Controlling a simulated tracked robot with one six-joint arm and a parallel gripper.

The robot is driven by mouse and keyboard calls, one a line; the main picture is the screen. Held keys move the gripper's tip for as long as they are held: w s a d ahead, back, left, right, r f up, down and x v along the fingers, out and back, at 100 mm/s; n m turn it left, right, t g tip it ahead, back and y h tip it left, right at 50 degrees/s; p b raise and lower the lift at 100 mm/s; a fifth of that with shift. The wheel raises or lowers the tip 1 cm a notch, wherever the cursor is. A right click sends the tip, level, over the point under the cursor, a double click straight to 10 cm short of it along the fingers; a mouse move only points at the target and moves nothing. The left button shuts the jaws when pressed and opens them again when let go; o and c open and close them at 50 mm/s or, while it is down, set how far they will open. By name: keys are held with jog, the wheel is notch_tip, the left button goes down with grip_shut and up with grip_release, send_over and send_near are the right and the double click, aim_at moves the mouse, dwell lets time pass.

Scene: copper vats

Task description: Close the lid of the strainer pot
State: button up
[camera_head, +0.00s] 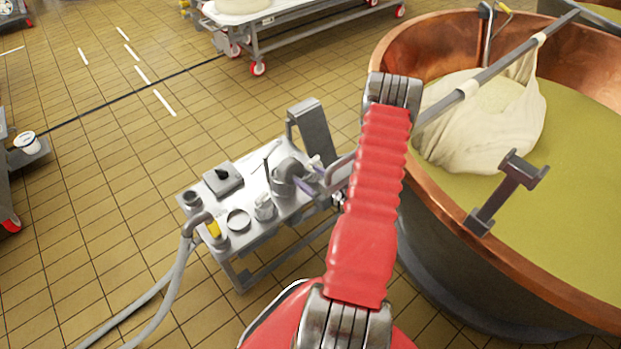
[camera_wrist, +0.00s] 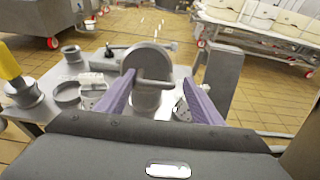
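The strainer pot (camera_wrist: 146,103) is a grey metal pot on a small metal table; it also shows in the head view (camera_head: 282,188). Its round lid (camera_wrist: 148,58) stands raised, tilted up, with a bar across its lower part. My gripper (camera_wrist: 157,98) is open, its two purple fingers spread to the left and right of the pot and lid. No contact with the lid can be made out. In the head view my gripper (camera_head: 310,176) is small, close beside the pot, partly hidden by my arm.
The metal table (camera_head: 250,225) also carries a dark box (camera_head: 222,178), a ring (camera_head: 238,220), a small cup (camera_head: 264,208) and a yellow-marked hose fitting (camera_head: 214,229). A tall grey bracket (camera_head: 308,128) stands behind the pot. A large copper vat (camera_head: 450,235) is close on the right.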

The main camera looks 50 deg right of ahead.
jog(key=shift+a+f, duration=0.15)
dwell(0.3)
jog(key=shift+s, duration=0.1)
jog(key=v, duration=1.3)
jog(key=shift+s, duration=0.35)
